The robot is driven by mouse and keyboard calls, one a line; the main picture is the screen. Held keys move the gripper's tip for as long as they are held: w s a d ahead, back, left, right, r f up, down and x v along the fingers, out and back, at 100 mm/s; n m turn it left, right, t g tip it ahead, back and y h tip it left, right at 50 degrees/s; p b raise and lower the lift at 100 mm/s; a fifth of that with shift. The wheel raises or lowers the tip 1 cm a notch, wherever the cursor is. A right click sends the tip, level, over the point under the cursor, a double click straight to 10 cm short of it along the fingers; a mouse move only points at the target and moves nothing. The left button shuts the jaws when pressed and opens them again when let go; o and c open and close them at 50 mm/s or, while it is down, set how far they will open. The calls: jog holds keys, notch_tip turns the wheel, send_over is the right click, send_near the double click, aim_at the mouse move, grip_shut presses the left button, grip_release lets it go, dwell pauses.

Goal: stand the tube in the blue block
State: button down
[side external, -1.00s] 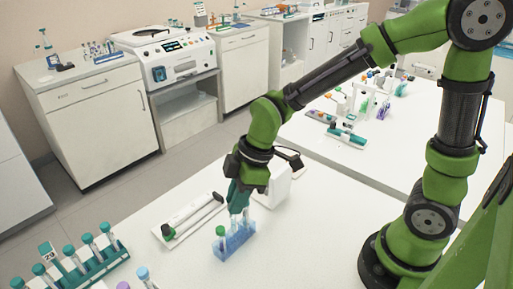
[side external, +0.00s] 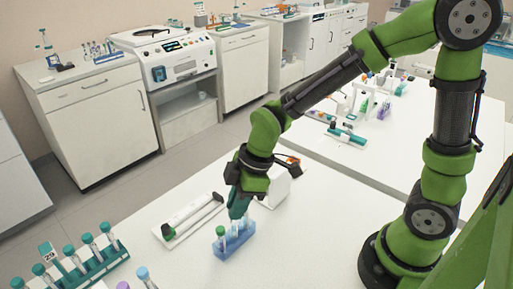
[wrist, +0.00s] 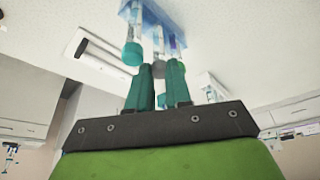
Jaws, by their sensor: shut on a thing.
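The blue block (side external: 235,243) stands on the white bench, and part of it shows at the top of the wrist view (wrist: 178,12). A tube with a green cap (side external: 221,232) stands at its left end; its teal-looking cap also shows in the wrist view (wrist: 132,53). My gripper (side external: 239,214) is just above the block, its teal fingers pointing down. In the wrist view, the fingers (wrist: 161,78) are shut on a clear tube (wrist: 158,42), which points toward the block. Whether its lower end is inside a hole is hidden. Another tube with a purplish part (wrist: 176,42) shows beside it.
A teal rack (side external: 85,265) with several capped tubes is at the front left. A white tray with a dark-ended tool (side external: 188,220) lies left of the block. A white box (side external: 274,188) stands close behind my gripper. Bench space right of the block is clear.

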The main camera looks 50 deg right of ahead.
jog(key=shift+f, duration=0.3)
jog(key=c, duration=1)
grip_release()
jog(key=shift+o, duration=0.2)
jog(key=v, duration=1.7)
